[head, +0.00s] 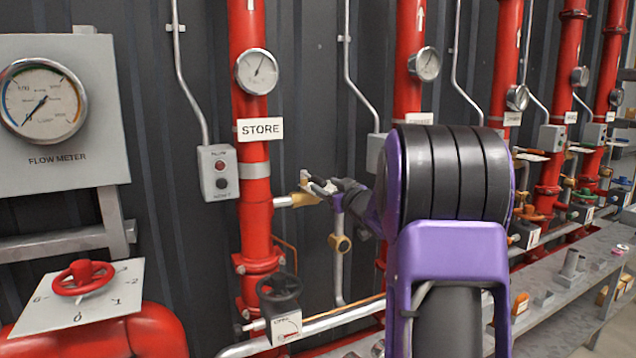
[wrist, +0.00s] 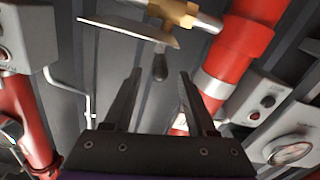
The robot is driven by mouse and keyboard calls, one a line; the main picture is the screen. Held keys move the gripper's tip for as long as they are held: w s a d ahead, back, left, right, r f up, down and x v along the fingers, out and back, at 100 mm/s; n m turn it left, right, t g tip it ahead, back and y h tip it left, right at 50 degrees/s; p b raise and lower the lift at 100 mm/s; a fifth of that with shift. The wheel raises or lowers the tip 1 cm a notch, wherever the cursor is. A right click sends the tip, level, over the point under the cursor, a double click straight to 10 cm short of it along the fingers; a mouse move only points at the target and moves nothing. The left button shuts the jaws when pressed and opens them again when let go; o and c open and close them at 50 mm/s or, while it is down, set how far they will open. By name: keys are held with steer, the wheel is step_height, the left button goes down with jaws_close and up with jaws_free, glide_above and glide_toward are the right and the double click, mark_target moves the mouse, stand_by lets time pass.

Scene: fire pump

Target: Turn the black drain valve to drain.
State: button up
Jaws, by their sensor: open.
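A brass valve body (head: 304,184) sits on a short side pipe right of the red STORE riser. In the wrist view, the brass body (wrist: 176,12) is at the top, with a thin pale plate (wrist: 130,31) and a small black handle (wrist: 160,66) below it. My gripper (wrist: 160,73) is open, and the handle appears between its fingertips, with gaps on both sides. Whether the handle is within the fingers' reach I cannot tell. In the head view my gripper (head: 325,187) is small, close to the brass valve, and largely hides the handle.
The red STORE riser (head: 250,180) stands just left of the valve. A grey button box (head: 219,173) is beside it. A black handwheel (head: 279,288) with a dial plate is below. A vertical drain pipe (head: 338,270) hangs under the valve. More red risers line the right.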

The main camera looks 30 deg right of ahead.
mark_target(318, 181)
steer(key=shift+w, duration=2.75)
jaws_close()
